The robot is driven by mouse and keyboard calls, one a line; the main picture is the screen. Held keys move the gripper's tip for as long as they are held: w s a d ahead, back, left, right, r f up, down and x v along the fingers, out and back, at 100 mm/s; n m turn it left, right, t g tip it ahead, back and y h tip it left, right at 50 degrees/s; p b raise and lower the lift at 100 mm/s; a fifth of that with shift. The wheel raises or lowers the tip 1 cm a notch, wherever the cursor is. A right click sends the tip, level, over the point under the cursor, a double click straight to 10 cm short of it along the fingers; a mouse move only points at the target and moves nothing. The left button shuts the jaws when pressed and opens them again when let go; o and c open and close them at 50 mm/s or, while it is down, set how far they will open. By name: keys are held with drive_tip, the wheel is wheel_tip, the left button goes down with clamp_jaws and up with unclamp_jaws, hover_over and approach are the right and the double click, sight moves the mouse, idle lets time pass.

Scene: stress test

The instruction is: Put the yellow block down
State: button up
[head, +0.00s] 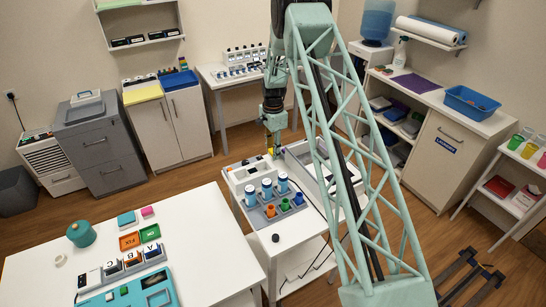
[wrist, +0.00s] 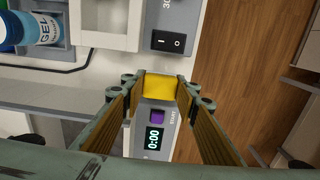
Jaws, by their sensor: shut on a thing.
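In the wrist view the yellow block (wrist: 160,87) sits between the two fingertips of my gripper (wrist: 161,92), which is shut on it. Below the block in that picture is a grey device (wrist: 139,118) with a purple button (wrist: 157,116) and a display reading 0:00 (wrist: 153,139). In the head view my gripper (head: 273,146) points down over the back of a white cart (head: 240,205), with a little yellow of the block showing at its tip. I cannot tell whether the block is touching a surface.
On the cart, a grey rack (head: 262,222) holds blue-and-white bottles (head: 267,188) and coloured cups (head: 271,211). A box with a black switch (wrist: 167,42) is close to the block. Wood floor (wrist: 230,60) lies beyond the cart edge.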

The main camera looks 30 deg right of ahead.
drive_tip(key=shift+f, duration=1.5)
drive_tip(key=shift+f, duration=0.15)
drive_tip(key=o, duration=0.9)
drive_tip(key=shift+r+b, duration=0.8)
drive_tip(key=shift+r, duration=5.4)
drive_tip(key=shift+r, duration=0.1)
